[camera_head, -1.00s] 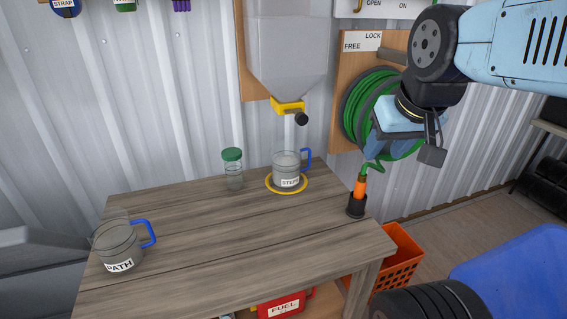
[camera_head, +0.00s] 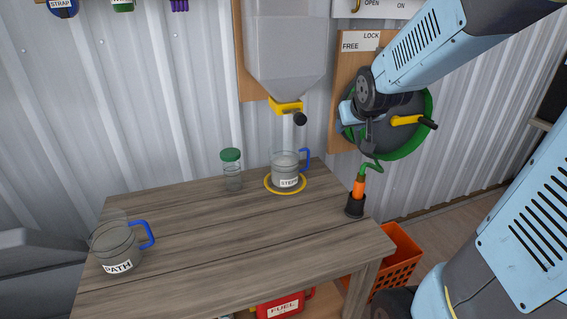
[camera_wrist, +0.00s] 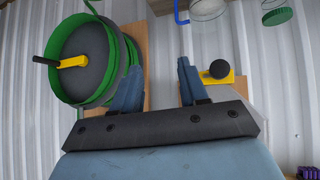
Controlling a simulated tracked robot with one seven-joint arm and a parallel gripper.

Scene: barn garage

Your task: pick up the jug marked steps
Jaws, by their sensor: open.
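The jug marked STEPS (camera_head: 286,171) is clear with a blue handle on its right. It stands upright inside a yellow ring (camera_head: 270,190) on the wooden table, below the grey hopper's outlet. In the wrist view, its blue handle (camera_wrist: 179,12) shows at the top edge, and the jug is cut off. My gripper (camera_wrist: 160,68) is open and empty, its blue fingers apart. In the head view, my gripper (camera_head: 346,112) is in front of the hose reel, above and right of the jug and clear of it.
A jug marked PATH (camera_head: 116,250) stands at the table's left. A green-lidded jar (camera_head: 232,172) is left of the STEPS jug. An orange nozzle in a black holder (camera_head: 355,206) is to its right. The hopper (camera_head: 286,45) and hose reel (camera_head: 420,130) hang behind.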

